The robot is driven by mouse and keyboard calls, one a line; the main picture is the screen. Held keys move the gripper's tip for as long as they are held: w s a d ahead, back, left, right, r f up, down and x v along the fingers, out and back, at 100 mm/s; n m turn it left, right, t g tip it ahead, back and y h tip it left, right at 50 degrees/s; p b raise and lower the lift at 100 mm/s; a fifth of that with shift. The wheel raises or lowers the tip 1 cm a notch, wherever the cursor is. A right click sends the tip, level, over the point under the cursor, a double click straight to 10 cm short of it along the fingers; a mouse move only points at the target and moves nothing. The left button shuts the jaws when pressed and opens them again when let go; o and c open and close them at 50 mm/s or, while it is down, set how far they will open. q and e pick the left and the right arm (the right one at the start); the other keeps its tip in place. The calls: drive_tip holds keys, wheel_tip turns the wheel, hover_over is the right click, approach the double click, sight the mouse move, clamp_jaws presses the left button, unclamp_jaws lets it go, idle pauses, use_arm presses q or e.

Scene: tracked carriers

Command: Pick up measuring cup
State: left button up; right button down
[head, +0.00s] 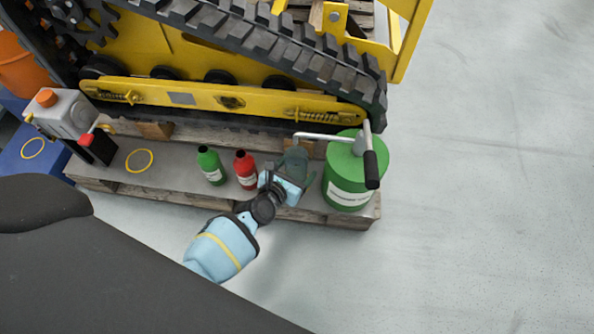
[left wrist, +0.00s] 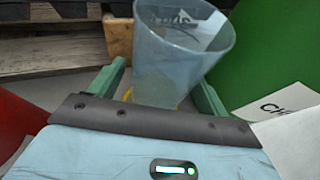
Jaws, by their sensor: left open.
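The clear measuring cup (head: 294,160) stands on the wooden pallet, between the red bottle and the green drum. It also shows in the left wrist view (left wrist: 182,55), upright and see-through, with faint markings. My left gripper (head: 290,177) is at the cup from the near side. In the left wrist view its green fingers (left wrist: 157,92) are apart, one on each side of the lower cup. I cannot tell whether either finger touches it. The base of the cup is partly hidden behind the gripper. My right gripper is in neither view.
A green drum (head: 344,192) with a crank handle stands close right of the cup. A red bottle (head: 245,172) and a green bottle (head: 211,168) stand left. A yellow tracked machine (head: 215,98) rises behind the pallet (head: 180,187). The floor (head: 480,200) at right is clear.

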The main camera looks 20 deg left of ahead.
use_arm(q)
drive_tip(key=shift+w+f, duration=0.1)
drive_tip(key=shift+w, duration=0.15)
drive_tip(key=c, duration=1.3)
drive_tip(key=shift+o, duration=0.2)
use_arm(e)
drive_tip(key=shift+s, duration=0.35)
use_arm(q)
drive_tip(key=shift+r, duration=0.25)
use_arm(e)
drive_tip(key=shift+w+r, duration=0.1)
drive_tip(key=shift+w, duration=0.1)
